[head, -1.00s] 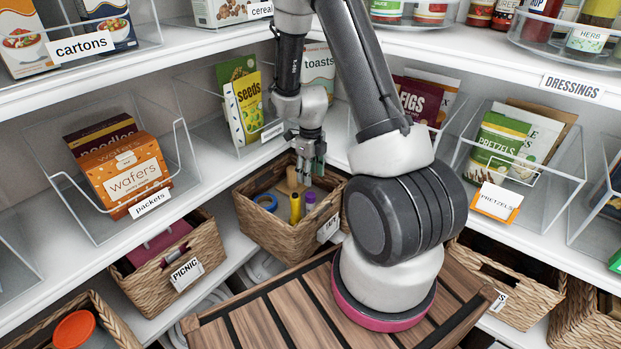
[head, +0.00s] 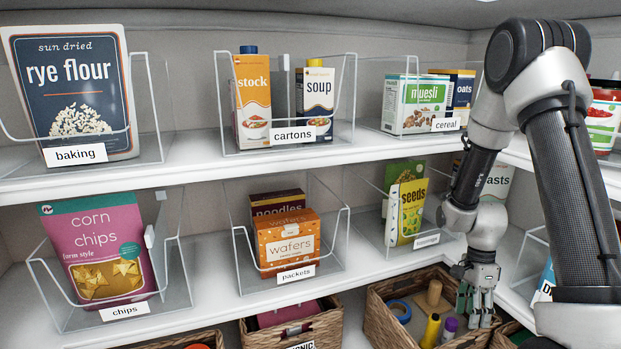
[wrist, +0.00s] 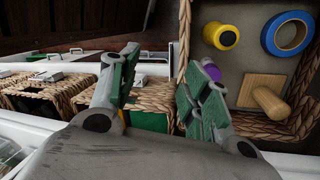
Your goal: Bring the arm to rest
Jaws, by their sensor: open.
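My gripper (head: 476,300) hangs from my arm at the right of the head view, fingers pointing down at the right side of a wicker basket (head: 380,318). In the wrist view my gripper (wrist: 155,95) has its two green-padded fingers spread apart with nothing held between them. The basket holds a blue tape roll (head: 399,311), a yellow cylinder (head: 430,330), a purple-capped item (head: 449,328) and a wooden piece (head: 434,292). Whether the fingers touch the basket cannot be told.
Shelves with clear bins surround my arm. The seeds packet (head: 409,208) stands just left of my wrist, and the toasts packet is partly hidden behind it. A wafers packet (head: 287,243) and corn chips (head: 97,250) are farther left. More wicker baskets (wrist: 40,98) show in the wrist view.

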